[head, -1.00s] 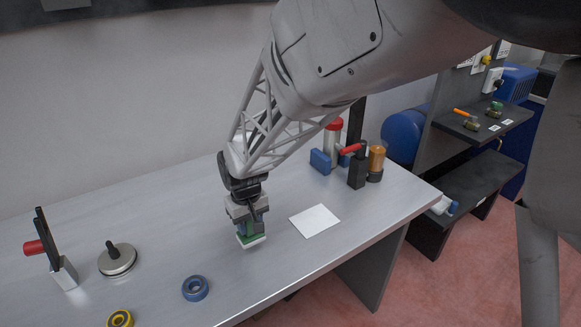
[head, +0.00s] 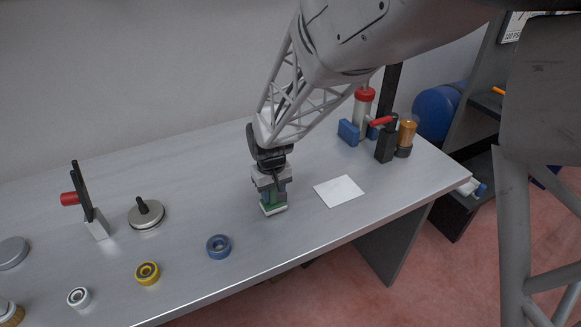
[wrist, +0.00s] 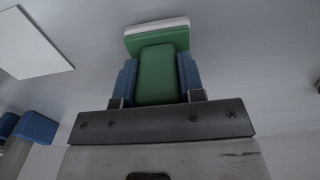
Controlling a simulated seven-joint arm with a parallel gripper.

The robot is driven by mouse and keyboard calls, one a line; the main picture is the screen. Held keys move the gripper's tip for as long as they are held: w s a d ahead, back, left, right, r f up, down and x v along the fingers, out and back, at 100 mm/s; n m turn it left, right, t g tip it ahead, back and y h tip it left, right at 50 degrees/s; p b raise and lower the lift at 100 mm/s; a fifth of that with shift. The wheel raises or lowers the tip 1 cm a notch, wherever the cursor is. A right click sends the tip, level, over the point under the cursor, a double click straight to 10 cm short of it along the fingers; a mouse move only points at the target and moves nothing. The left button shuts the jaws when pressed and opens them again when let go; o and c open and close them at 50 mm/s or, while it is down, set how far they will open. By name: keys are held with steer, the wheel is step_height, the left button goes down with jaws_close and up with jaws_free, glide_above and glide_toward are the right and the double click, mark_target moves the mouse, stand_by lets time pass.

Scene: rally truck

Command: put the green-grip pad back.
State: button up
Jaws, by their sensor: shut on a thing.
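The green-grip pad (wrist: 157,75) is a green block with a green handle and a white layer along its far edge. My gripper (wrist: 159,82) is shut on the green handle, with a blue finger on each side. In the head view the pad (head: 273,208) hangs under my gripper (head: 272,194), at or just above the grey bench top; I cannot tell whether it touches. A white square sheet (head: 339,191) lies flat on the bench to the right of the pad. It also shows at the upper left of the wrist view (wrist: 30,45).
A blue ring (head: 219,246), a yellow ring (head: 147,273) and a white ring (head: 79,297) lie left along the front edge. A red-handled black clamp (head: 386,143) and an amber jar (head: 406,136) stand back right.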

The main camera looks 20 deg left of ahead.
steer(key=shift+f, duration=0.6)
steer(key=o, duration=0.8)
steer(key=shift+o, duration=0.2)
steer(key=shift+d+r, duration=0.15)
steer(key=shift+r, duration=4.15)
